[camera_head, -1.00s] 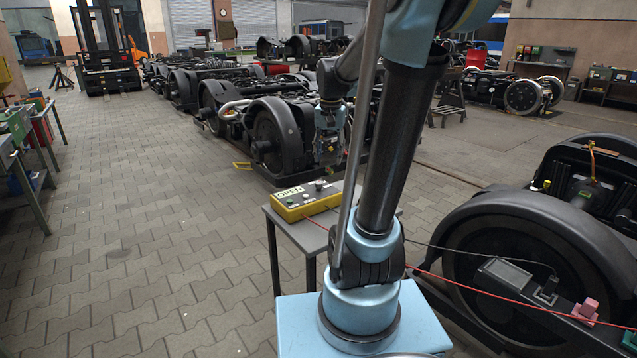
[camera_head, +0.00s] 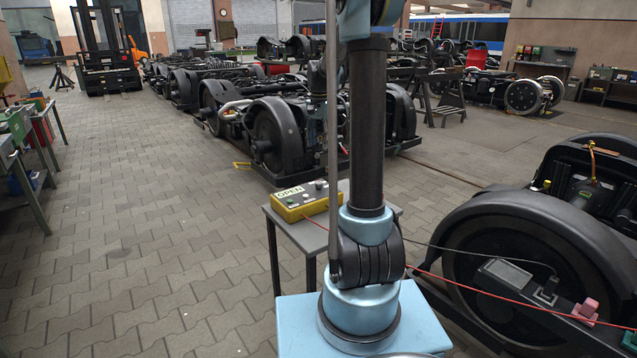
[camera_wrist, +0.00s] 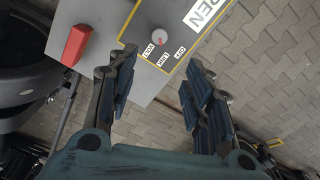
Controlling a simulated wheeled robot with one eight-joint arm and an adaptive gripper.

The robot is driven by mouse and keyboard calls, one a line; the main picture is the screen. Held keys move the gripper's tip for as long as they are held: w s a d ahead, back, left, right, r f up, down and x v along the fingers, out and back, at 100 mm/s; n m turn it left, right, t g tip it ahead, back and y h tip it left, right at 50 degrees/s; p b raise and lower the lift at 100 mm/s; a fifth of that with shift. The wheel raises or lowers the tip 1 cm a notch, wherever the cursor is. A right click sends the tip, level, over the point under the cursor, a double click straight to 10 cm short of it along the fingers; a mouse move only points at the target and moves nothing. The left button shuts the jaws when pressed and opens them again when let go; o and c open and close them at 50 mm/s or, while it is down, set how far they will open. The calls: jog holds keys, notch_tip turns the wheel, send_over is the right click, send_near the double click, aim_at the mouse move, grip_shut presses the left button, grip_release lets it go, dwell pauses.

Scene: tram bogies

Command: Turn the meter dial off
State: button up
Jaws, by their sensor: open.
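The meter is a yellow box (camera_head: 303,200) with a grey face and an OPEN label, lying on a small grey table. It also shows at the top of the wrist view (camera_wrist: 180,67). Its dial (camera_wrist: 158,38) is a round pale knob with a reddish mark, with small labels around it, one reading OFF. I cannot tell surely which label it points to. My gripper (camera_wrist: 160,72) is open and empty, its fingers spread to either side below the dial in the wrist view. The dial is apart from both fingers. In the head view my arm hides the gripper.
A red block (camera_wrist: 77,45) lies on the grey table (camera_head: 317,237) near the meter. A red cable (camera_head: 470,294) runs right from the meter toward a black bogie wheel (camera_head: 520,250). More bogies (camera_head: 270,135) stand behind. Paved floor (camera_head: 130,220) is clear to the left.

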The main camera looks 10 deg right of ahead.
aim_at(319, 182)
notch_tip(319, 182, down, 17)
jog(key=shift+r, duration=0.15)
dwell(0.5)
jog(key=c, duration=1.1)
